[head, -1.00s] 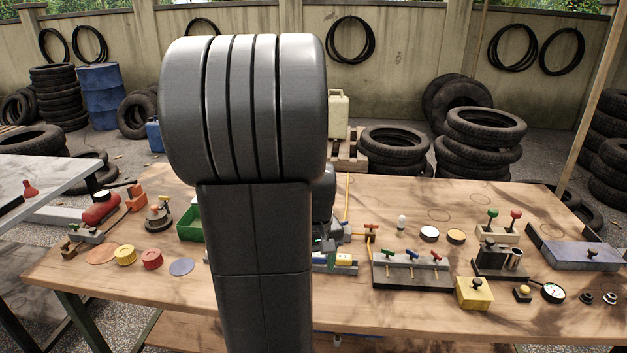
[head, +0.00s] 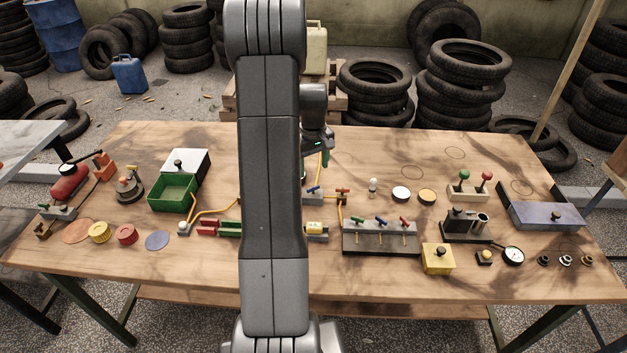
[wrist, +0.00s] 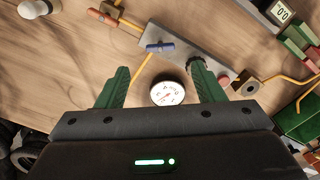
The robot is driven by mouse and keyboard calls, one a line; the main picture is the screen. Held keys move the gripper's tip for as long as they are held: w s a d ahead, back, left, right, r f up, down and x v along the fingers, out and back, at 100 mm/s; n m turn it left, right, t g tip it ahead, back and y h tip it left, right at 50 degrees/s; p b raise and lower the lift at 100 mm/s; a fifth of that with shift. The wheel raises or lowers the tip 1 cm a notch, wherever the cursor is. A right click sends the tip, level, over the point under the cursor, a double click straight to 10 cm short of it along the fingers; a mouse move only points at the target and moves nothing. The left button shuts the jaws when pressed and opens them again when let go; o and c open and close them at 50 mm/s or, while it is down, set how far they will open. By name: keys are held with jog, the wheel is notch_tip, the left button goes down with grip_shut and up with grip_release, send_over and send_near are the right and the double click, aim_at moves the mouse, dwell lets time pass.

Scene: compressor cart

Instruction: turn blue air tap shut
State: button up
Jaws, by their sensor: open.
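The blue air tap (head: 313,189) has a short blue bar handle on a grey plate, just right of my arm in the head view. In the wrist view its handle (wrist: 160,46) lies at a slant to the long grey plate (wrist: 185,50), beyond the fingertips. My gripper (wrist: 158,72) is open and empty, with green fingers spread apart. In the head view my gripper (head: 316,160) hangs over the table behind the tap, apart from it. A white dial gauge (wrist: 167,93) shows between the fingers. My arm hides part of the plate.
A red-handled tap (head: 342,190) stands right of the blue one. A rack with several coloured levers (head: 380,240) is in front. Yellow hose (wrist: 142,69) runs near the tap. A green bin (head: 172,194) is at left. Bare table lies behind right.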

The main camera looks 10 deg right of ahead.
aim_at(313, 187)
notch_tip(313, 187, down, 7)
jog(key=shift+f+p, duration=0.2)
jog(key=shift+p, duration=0.3)
jog(key=shift+c, duration=0.4)
jog(key=c, duration=0.9)
jog(key=shift+m+b, duration=0.3)
jog(key=shift+b, duration=0.1)
jog(key=shift+f+m+b, duration=0.1)
jog(key=shift+m+b, duration=0.7)
jog(key=shift+m, duration=0.2)
jog(key=shift+m+b, duration=1.1)
jog(key=shift+m, duration=1)
jog(key=shift+r, duration=0.2)
